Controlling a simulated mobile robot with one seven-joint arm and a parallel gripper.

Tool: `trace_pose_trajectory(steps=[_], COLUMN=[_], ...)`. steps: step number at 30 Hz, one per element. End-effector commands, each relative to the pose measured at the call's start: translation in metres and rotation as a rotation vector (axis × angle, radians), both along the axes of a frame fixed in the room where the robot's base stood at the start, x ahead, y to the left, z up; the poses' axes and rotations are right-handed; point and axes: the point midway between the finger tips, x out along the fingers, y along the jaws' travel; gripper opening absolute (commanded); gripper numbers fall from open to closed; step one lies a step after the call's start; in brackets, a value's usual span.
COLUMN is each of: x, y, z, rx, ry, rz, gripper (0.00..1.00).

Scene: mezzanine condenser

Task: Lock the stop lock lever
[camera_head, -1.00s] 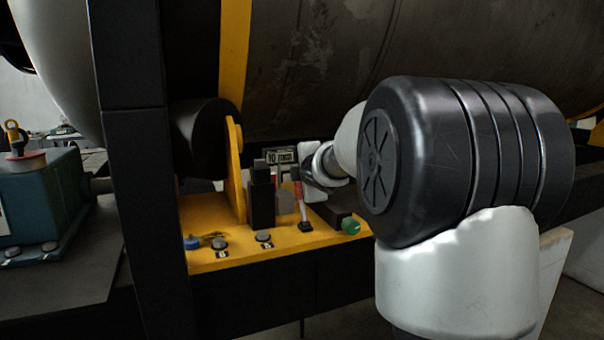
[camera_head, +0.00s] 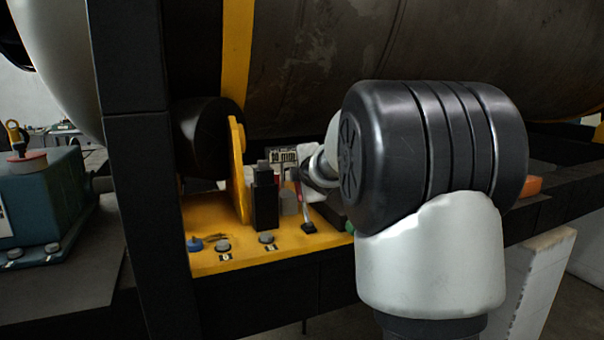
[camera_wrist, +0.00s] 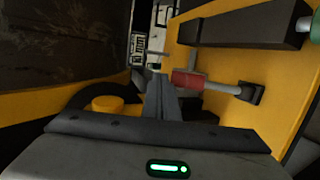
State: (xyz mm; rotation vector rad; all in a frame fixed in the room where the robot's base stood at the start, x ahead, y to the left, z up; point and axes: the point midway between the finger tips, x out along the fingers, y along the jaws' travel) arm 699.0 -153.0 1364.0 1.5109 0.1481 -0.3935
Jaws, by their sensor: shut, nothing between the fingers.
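A lever with a red grip, a pale rod and a black base (camera_head: 307,218) stands on the yellow panel (camera_head: 215,262). In the wrist view its red grip (camera_wrist: 188,80) lies just right of my gripper (camera_wrist: 160,82). My gripper's fingers are shut and empty; I cannot tell if they touch the grip. A black bar (camera_wrist: 245,26) with a green end (camera_wrist: 308,28) lies further right in that view. In the head view my arm hides most of the bar, and my fingertips cannot be made out. No label tells which one is the stop lock lever.
A black upright block (camera_head: 265,200) and a yellow plate (camera_head: 237,170) stand left of the red-gripped lever. Grey buttons (camera_head: 222,246) and a blue knob (camera_head: 194,244) sit along the panel's front. The large tank (camera_head: 340,60) hangs above.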

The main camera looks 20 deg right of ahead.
Motion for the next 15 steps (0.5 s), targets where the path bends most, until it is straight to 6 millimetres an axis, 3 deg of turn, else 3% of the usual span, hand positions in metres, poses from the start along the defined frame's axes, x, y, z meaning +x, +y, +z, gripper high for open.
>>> trace_pose_trajectory(steps=[15], x=[0.0037], y=[0.0004], z=[-0.0037], rx=[0.001], ry=[0.002], rz=[0.001], gripper=[0.00])
